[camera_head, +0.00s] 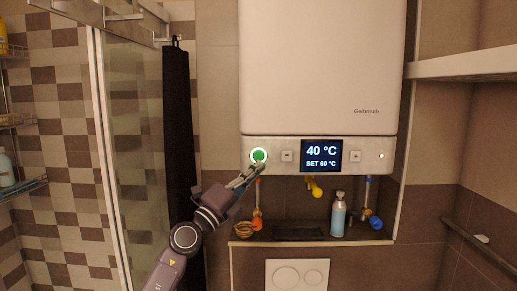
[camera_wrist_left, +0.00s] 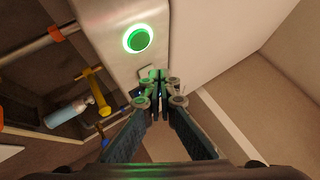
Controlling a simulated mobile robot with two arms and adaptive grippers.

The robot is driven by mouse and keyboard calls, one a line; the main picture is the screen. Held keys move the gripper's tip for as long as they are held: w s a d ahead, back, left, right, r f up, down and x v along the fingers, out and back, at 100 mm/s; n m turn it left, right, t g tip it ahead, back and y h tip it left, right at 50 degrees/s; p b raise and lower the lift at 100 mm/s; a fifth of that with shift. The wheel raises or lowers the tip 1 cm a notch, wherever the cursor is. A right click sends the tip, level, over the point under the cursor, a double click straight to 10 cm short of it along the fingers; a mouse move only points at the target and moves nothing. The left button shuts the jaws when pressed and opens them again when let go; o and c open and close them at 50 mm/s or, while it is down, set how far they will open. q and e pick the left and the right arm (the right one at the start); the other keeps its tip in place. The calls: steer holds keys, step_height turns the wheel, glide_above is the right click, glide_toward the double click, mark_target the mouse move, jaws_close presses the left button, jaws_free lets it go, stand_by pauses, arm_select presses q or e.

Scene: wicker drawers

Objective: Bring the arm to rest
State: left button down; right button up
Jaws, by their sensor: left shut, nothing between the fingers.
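My left arm rises from the bottom of the head view. My left gripper (camera_head: 259,167) is shut and empty, just below the green-lit round button (camera_head: 259,155) on the water heater's control strip (camera_head: 370,154). In the left wrist view the shut fingers (camera_wrist_left: 158,78) are close together, and the lit button (camera_wrist_left: 138,39) shows above and left of them. Whether the fingertips touch the strip I cannot tell. The display (camera_head: 321,155) reads 40 °C and SET 60 °C. My right gripper is not in view.
The white heater (camera_head: 320,65) hangs on the wall. Below it, a ledge (camera_head: 310,243) holds a blue bottle (camera_head: 338,217), a small basket (camera_head: 244,229) and a dark tray (camera_head: 298,233). Pipes with orange, yellow and blue valves hang under the heater. A dark towel (camera_head: 178,150) hangs left beside the shower glass.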

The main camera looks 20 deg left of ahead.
arm_select(q)
steer(key=shift+s+d, duration=0.1)
steer(key=shift+s, duration=0.45)
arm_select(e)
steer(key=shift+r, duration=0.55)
